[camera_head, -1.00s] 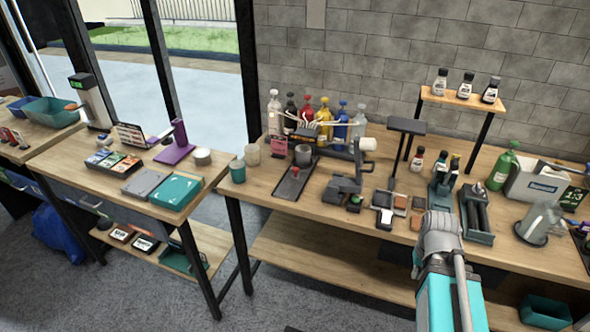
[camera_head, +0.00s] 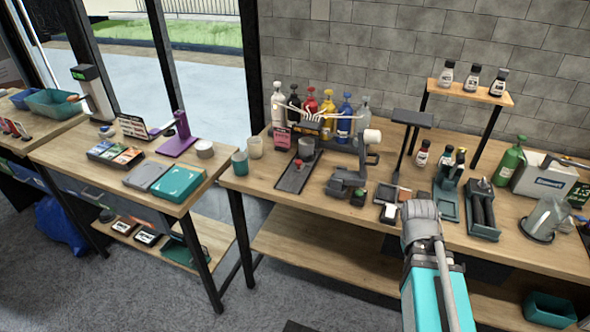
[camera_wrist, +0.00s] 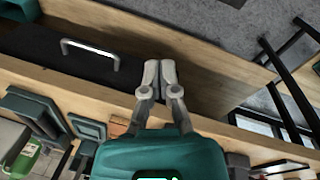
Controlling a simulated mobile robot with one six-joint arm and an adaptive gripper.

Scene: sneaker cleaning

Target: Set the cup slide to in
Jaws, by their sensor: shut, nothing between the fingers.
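The cup slide looks like the dark narrow tray (camera_head: 292,178) in front of the row of pump bottles, left of the middle of the head view. A small red knob (camera_head: 298,163) shows on it. A grey cup (camera_head: 306,148) stands at its far end, under the dispenser spouts. My gripper (camera_wrist: 160,70) shows in the wrist view with its two fingers together and nothing between them. It is over the bench's front edge. In the head view my arm is right of the slide, well apart from it, and the fingertips are hidden.
Pump bottles (camera_head: 345,120) stand behind the slide. A dark press with a white knob (camera_head: 372,136) stands to its right. A teal cup (camera_head: 239,163) and a beige cup (camera_head: 254,148) are to its left. A drawer handle (camera_wrist: 90,48) shows below the bench edge.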

